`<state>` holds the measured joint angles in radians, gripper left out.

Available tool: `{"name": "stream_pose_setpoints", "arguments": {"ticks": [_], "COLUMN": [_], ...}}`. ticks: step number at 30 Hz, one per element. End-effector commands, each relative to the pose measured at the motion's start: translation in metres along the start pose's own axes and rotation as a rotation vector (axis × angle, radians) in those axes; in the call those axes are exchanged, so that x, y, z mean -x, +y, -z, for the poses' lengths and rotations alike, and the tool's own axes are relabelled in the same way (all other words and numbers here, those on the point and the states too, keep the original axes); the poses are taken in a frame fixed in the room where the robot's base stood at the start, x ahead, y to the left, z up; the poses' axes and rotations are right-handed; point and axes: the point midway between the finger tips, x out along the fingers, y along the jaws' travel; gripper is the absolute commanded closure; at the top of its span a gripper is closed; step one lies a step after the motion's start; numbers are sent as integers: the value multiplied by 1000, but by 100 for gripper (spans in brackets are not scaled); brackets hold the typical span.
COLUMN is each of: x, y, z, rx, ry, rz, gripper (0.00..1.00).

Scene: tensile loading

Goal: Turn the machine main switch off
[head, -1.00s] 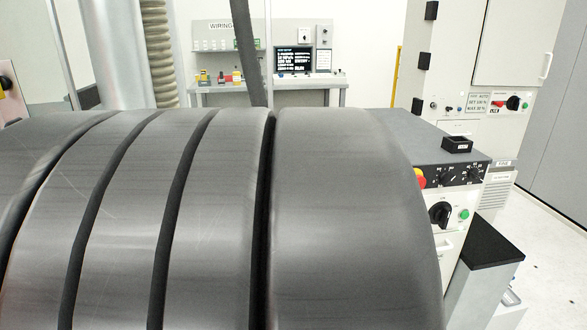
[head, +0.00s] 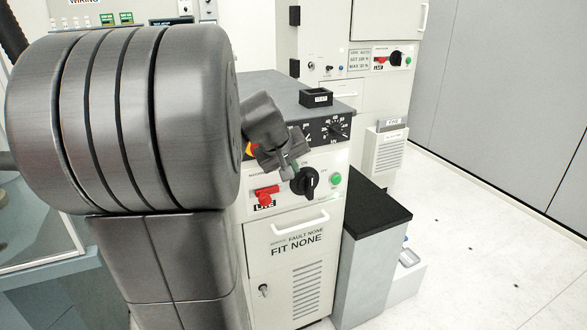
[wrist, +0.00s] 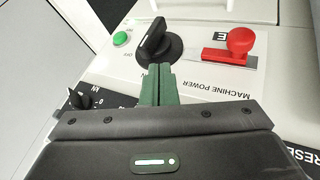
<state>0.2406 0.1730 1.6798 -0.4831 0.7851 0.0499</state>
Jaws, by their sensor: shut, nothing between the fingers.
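The machine's front panel has a black rotary switch (head: 306,182) with a raised handle. In the wrist view the black switch (wrist: 155,42) sits beside the words MACHINE POWER, its handle standing tilted. A red knob (wrist: 239,42) on a grey plate is on the other side; in the head view the red part (head: 266,195) is above a LIVE label. My gripper (head: 288,172) is shut and empty, just beside the switch. In the wrist view its green fingertips (wrist: 158,70) end close to the switch; I cannot tell whether they touch.
A green lamp (head: 336,179) is right of the switch. A black tray (head: 316,97) stands on the cabinet top. A black-topped pedestal (head: 376,214) stands to the right, with open floor beyond. A second cabinet (head: 333,50) stands behind. My arm covers the left side.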

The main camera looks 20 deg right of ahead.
Motion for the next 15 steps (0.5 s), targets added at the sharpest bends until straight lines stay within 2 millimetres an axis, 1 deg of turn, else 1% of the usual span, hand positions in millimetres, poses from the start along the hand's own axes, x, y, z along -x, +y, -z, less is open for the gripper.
{"name": "stream_pose_setpoints", "arguments": {"ticks": [1,6,10,15], "x": [-13,-44,-63,-75], "y": [-1,-1,0,0], "z": [-2,-2,-2,-1], "rx": [0,0,0,0], "ry": [-4,-4,-3,-1], "rz": [0,0,0,0], "gripper": [100,100,100,100]}}
